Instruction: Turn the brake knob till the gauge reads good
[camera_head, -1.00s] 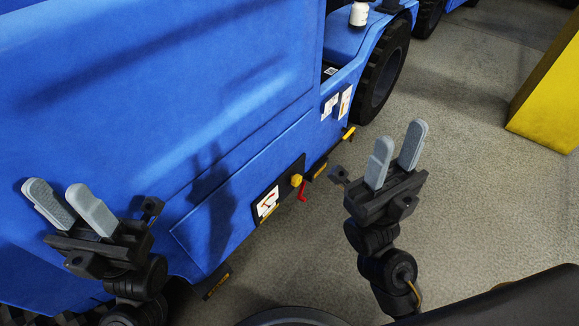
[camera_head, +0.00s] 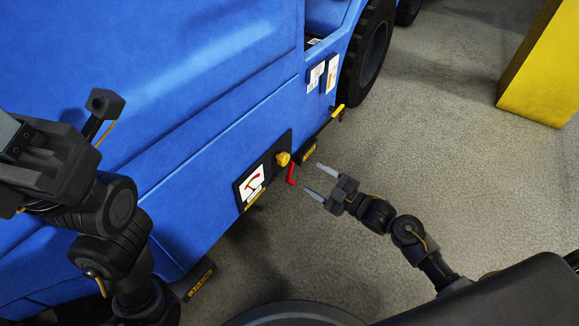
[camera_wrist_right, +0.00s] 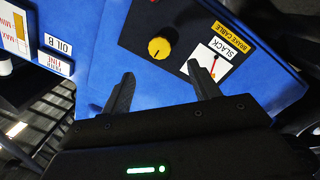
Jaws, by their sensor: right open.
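The yellow brake knob (camera_head: 283,159) sits on a dark panel low on the blue vehicle's side; it also shows in the right wrist view (camera_wrist_right: 159,47). Beside it is the gauge (camera_head: 252,185), a white face with a needle. In the right wrist view the gauge (camera_wrist_right: 206,67) shows "SLACK" and a red needle, next to a yellow "BRAKE CABLE" label. My right gripper (camera_head: 314,180) is open and empty, pointing at the panel, a short way off the knob. My left gripper is only partly in view at the left edge; its fingertips are out of frame.
A red lever (camera_head: 291,175) hangs just below the knob, near my right fingers. A yellow block (camera_head: 537,70) stands at the right. The floor between is clear.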

